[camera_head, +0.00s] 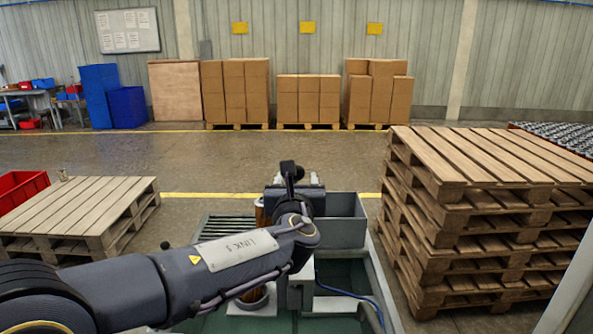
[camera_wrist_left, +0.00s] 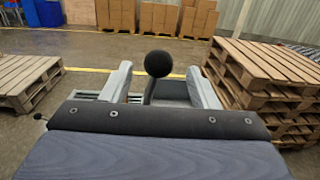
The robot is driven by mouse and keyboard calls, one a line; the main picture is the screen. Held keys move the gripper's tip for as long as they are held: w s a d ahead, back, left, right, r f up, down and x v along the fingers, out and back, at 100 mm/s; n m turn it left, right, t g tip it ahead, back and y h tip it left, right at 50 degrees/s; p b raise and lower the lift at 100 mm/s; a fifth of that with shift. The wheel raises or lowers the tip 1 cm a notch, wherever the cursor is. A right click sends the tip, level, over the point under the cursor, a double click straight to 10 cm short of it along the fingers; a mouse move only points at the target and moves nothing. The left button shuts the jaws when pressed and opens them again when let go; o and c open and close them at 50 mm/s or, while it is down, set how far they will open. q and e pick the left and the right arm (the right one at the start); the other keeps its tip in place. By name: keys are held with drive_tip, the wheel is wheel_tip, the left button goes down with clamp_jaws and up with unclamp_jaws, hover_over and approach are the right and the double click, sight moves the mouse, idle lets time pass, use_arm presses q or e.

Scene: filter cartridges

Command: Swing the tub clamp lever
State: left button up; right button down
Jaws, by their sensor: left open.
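In the left wrist view a round black knob (camera_wrist_left: 158,64) on a short grey stem stands upright, apparently the tub clamp lever. It shows between the two pale fingers of my left gripper (camera_wrist_left: 159,78), which are spread apart. Whether a finger touches it I cannot tell. In the head view my left arm reaches in from the left, over the bench, and its wrist and gripper (camera_head: 299,181) point away, mostly hiding the lever. A grey open tub (camera_head: 345,228) stands just right of the wrist. My right gripper is not in view.
A smaller black knob (camera_head: 165,245) shows left of my arm. Amber cartridges (camera_head: 260,215) are partly hidden by the arm. A blue hose (camera_head: 350,294) lies at the green-floored basin. Stacked pallets (camera_head: 470,230) stand close on the right; a low pallet (camera_head: 75,208) is left. Open floor lies beyond.

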use_arm(q)
drive_tip(key=w+p, duration=0.1)
drive_tip(key=w, duration=0.4)
drive_tip(key=shift+f, duration=0.1)
clamp_jaws()
